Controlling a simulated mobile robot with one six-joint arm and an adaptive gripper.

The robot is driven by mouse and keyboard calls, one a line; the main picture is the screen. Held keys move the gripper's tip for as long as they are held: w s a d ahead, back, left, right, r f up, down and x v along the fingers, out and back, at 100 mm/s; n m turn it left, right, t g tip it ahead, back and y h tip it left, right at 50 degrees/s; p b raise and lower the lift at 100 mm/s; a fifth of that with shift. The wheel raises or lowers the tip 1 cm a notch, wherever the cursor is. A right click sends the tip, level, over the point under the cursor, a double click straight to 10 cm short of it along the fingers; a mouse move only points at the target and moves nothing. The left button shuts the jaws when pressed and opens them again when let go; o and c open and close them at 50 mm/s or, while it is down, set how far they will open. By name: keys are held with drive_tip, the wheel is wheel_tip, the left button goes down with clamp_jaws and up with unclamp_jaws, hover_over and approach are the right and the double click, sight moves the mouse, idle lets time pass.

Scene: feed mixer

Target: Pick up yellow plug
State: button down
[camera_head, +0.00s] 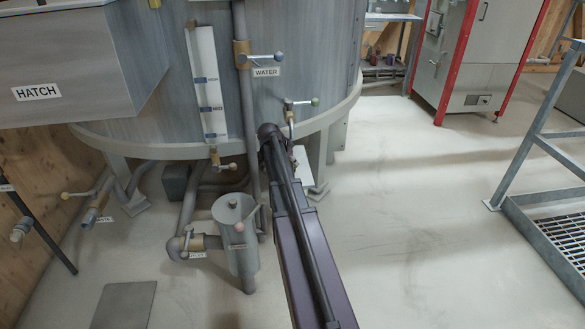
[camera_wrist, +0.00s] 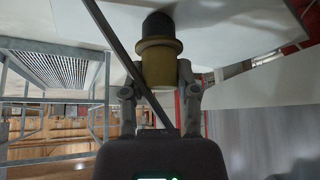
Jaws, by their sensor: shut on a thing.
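The yellow plug (camera_wrist: 158,72) shows in the wrist view, with a tan collar and a dark, rounded end toward the top of the picture. My gripper (camera_wrist: 158,84) is shut on its yellow body, one finger on each side. A pale surface lies behind the dark end; I cannot tell whether they touch. In the head view my arm reaches to the tank's lower edge, and its far end hides the gripper and plug.
The grey tank (camera_head: 290,65) with valves and pipes stands ahead. A small metal cylinder (camera_head: 241,240) stands left of my arm. A metal frame with grating (camera_head: 560,240) is at right. The floor (camera_head: 410,230) between is clear. A thin dark bar crosses the wrist view.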

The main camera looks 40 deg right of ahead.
drive_tip(key=shift+a+r, duration=0.1)
idle(0.3)
drive_tip(key=shift+p+v, duration=0.85)
drive_tip(key=shift+v, duration=0.05)
drive_tip(key=a+r+p, duration=0.6)
drive_tip(key=a, duration=0.6)
drive_tip(key=shift+s+a, duration=0.25)
drive_tip(key=shift+a, duration=0.15)
drive_tip(key=shift+r, duration=0.1)
drive_tip(key=c, duration=1.1)
unclamp_jaws()
clamp_jaws()
drive_tip(key=shift+r, duration=0.15)
wheel_tip(320, 180, up, 24)
drive_tip(key=p, duration=2.5)
drive_tip(key=shift+r, duration=0.2)
